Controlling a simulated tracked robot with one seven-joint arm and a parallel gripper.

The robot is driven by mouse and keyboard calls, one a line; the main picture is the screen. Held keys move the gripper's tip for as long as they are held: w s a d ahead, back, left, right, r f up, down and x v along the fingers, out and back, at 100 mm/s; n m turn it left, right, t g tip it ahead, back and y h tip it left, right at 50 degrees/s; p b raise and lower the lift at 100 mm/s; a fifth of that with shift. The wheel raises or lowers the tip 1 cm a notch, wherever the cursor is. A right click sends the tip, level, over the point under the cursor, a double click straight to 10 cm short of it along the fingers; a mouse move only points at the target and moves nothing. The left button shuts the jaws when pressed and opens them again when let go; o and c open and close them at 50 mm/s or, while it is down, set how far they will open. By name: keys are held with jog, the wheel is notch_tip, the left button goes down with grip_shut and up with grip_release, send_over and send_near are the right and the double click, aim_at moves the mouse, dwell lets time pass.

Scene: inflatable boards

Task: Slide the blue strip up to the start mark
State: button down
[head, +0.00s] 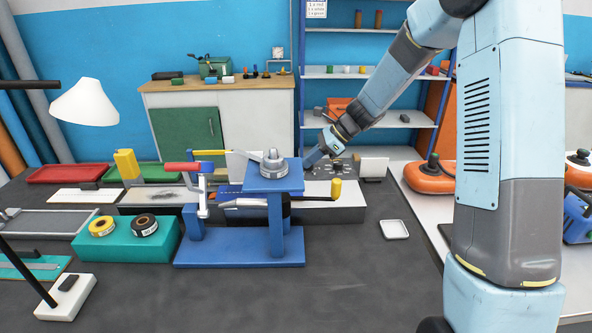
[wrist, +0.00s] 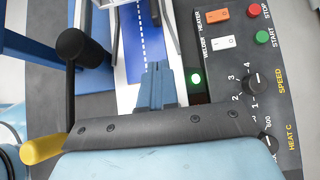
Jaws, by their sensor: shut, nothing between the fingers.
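In the wrist view, a flat blue strip (wrist: 134,60) with a white dashed line runs away from my gripper, with pale surface on both sides. My gripper (wrist: 156,68) is shut and empty, its fingertips over or beside the strip's right edge; I cannot tell whether they touch it. I cannot make out a start mark in either view.
A control panel (wrist: 228,75) with switches, knobs and red and green buttons lies right of my gripper. A green light (wrist: 196,78) glows beside it.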

jog(key=shift+s+d+r+h, duration=1.45)
jog(key=shift+s+d+h, duration=1.25)
jog(key=shift+d+h, duration=0.5)
jog(key=x, duration=0.9)
jog(key=shift+w+f, duration=0.1)
jog(key=shift+f, duration=0.1)
jog(key=a, duration=0.3)
jog(key=shift+f, duration=0.2)
jog(key=shift+a, duration=0.6)
jog(key=a, duration=0.4)
jog(key=shift+d, duration=0.1)
